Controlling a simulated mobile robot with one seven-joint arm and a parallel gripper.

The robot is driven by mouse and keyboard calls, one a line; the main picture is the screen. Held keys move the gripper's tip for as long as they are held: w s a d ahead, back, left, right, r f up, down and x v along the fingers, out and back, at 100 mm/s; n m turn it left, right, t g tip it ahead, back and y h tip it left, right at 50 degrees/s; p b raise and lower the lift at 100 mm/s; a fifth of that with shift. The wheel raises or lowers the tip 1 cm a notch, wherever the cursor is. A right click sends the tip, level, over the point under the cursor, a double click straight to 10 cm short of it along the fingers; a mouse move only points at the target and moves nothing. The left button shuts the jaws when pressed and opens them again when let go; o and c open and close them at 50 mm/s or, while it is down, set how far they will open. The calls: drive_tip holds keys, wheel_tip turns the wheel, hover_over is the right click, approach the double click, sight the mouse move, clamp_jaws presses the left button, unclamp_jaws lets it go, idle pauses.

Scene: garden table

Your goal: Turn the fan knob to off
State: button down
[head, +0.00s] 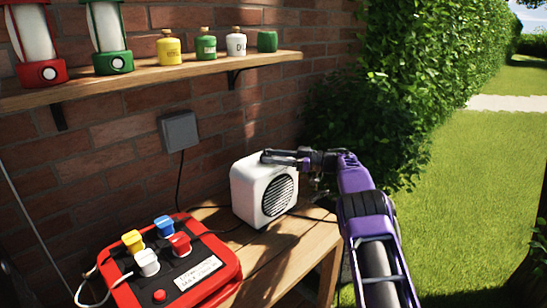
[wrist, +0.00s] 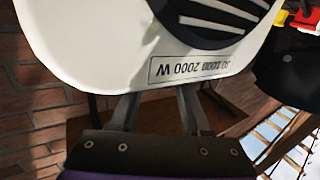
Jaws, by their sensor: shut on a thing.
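The fan (head: 266,190) is a white box with a round dark grille, standing on the wooden table near the wall. My gripper (head: 269,157) reaches in from the right, with its fingers at the top of the fan. It is shut on the fan knob, which the fingers hide in the head view. In the wrist view the fan's white body (wrist: 105,45) fills the upper part, with its grille and an upside-down label (wrist: 203,65) reading numbers and W. There the two fingers run behind the fan's edge, so their tips and the knob are hidden.
A red board (head: 215,252) with coloured knobs lies on the table (head: 256,262) left of the fan. A shelf (head: 150,78) with lanterns and small bottles hangs above. A grey wall box (head: 180,131) has a cable running down. Open lawn lies to the right.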

drive_tip(key=shift+c, duration=1.8)
unclamp_jaws()
drive_tip(key=shift+f, duration=0.1)
drive_tip(key=v, duration=1.7)
drive_tip(key=shift+d+p, duration=0.2)
drive_tip(key=shift+p, duration=0.25)
drive_tip(key=shift+s, duration=0.1)
